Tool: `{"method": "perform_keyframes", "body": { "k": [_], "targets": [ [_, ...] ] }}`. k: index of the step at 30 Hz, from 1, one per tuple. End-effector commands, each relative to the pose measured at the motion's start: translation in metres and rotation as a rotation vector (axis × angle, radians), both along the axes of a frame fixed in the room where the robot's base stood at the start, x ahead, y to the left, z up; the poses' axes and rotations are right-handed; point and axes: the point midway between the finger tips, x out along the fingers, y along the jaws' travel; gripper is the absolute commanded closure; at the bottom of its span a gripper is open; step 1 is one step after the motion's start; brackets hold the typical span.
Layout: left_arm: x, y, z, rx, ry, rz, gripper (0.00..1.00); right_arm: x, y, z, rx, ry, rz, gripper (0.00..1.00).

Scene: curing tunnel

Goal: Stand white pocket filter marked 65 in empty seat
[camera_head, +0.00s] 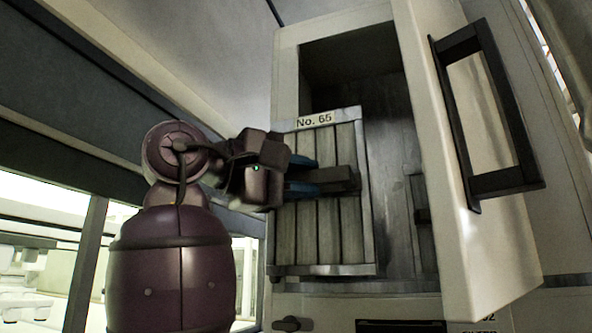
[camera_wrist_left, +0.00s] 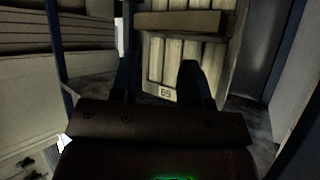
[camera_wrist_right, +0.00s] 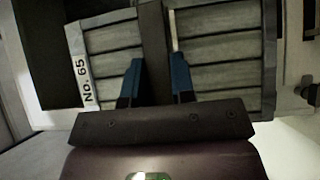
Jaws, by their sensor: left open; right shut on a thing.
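The white pocket filter (camera_head: 328,232), labelled No. 65, has a grey metal frame and several pale pockets. It hangs in front of the cabinet opening, tilted in the head view. My right gripper (camera_head: 318,177) is shut on its dark crossbar. The right wrist view shows the filter (camera_wrist_right: 222,48) close up, with the bar between the fingers (camera_wrist_right: 155,78). My left gripper (camera_wrist_left: 159,68) is open and shows only in the left wrist view. A pale slatted filter (camera_wrist_left: 212,58) with a small label lies beyond its fingers; I cannot tell whether it is the same one. The empty seat cannot be made out.
The cream door (camera_head: 440,130) with a black handle (camera_head: 487,115) stands open close to the right of the filter. Inside the dark cabinet (camera_head: 350,60), a dark bar on another slatted part (camera_head: 425,240) shows. A small latch (camera_head: 292,324) is below the opening.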

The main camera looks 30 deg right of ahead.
Motion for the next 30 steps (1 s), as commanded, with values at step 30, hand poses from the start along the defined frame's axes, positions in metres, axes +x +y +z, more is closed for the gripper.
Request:
{"method": "perform_keyframes", "body": {
  "k": [30],
  "targets": [
    [0.0, 0.0, 0.013, 0.0, 0.002, -0.001, 0.57, 0.052, -0.061, 0.001, -0.002, 0.0, -0.001, 1.0]
  ]
}}
